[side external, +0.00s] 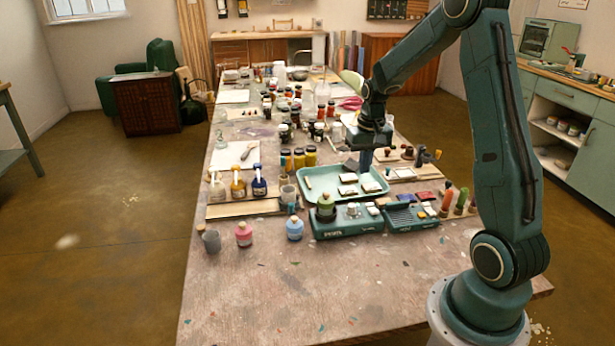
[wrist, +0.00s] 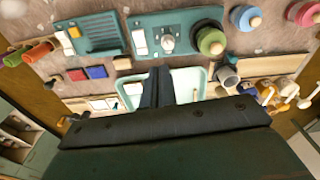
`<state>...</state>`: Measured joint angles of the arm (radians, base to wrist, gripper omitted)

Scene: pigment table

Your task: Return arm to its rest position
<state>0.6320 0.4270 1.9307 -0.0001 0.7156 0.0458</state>
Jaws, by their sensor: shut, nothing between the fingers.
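My arm arches in from the right in the side external view, and my gripper (side external: 365,160) hangs pointing down over the back right part of a pale green tray (side external: 375,194). In the wrist view my gripper (wrist: 158,72) has its dark fingers together, with nothing between them. The same tray (wrist: 190,77) shows behind the fingers there. Several small white and dark pieces lie in the tray. Whether the fingertips touch anything in it cannot be told.
Jars and bottles crowd the table behind. The table's front (side external: 300,290) is mostly clear.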

